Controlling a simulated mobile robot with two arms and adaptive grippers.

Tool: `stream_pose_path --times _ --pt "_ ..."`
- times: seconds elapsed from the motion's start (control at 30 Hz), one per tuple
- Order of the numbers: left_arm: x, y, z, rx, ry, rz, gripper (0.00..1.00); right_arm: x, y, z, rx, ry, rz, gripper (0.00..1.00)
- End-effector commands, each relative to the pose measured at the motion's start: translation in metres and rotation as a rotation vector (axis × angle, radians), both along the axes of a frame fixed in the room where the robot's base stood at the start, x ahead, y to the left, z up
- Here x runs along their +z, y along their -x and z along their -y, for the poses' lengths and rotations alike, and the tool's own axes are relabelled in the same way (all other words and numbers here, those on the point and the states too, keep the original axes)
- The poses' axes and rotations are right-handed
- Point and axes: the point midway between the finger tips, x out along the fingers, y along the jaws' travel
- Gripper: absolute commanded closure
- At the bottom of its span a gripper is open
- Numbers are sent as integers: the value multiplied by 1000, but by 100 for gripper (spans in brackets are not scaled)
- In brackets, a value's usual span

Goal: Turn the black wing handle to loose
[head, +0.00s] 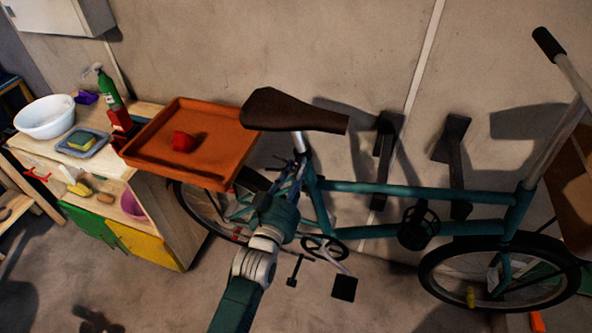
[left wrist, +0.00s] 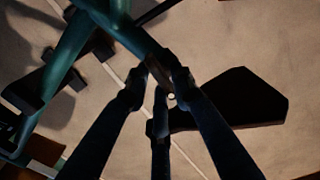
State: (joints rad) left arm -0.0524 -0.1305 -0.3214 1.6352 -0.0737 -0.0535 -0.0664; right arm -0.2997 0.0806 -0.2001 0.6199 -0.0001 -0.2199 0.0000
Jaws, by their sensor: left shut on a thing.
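The teal bicycle (head: 380,188) stands by the wall with a dark brown saddle (head: 290,110) on a pale seat post (head: 299,141). My left gripper (head: 293,178) is at the top of the seat tube, just below the saddle. In the left wrist view its dark fingers (left wrist: 160,75) close from both sides on a small dark piece (left wrist: 157,70) beside the teal frame (left wrist: 128,30). This is where the black wing handle seems to be. The fingers hide most of it, and its angle cannot be told. The saddle (left wrist: 235,103) is to the right. My right gripper is not in view.
An orange tray (head: 165,163) with a red item (head: 183,141) is close to the left of the saddle. A wooden cabinet (head: 165,215) stands further left, with a white bowl (head: 45,118) on top. Dark wall brackets (head: 386,150) are behind the frame. Some floor is clear in front.

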Motion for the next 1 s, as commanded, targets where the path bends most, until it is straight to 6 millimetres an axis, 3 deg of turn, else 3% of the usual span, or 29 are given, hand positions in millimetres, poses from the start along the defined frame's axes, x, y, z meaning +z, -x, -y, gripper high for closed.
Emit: stream_pose_path --times 0.1,0.13,0.2,0.57,1.0 --pt "-9 3 3 -6 -5 -17 100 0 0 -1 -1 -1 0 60" --pt "-9 3 4 -7 -5 -17 73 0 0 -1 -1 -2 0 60" --pt "-8 3 3 -6 -4 -16 65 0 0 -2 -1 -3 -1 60" --pt "-4 7 -1 -2 -3 -7 65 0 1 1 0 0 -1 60" --pt "-5 88 -25 -4 -5 -11 65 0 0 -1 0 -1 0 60"
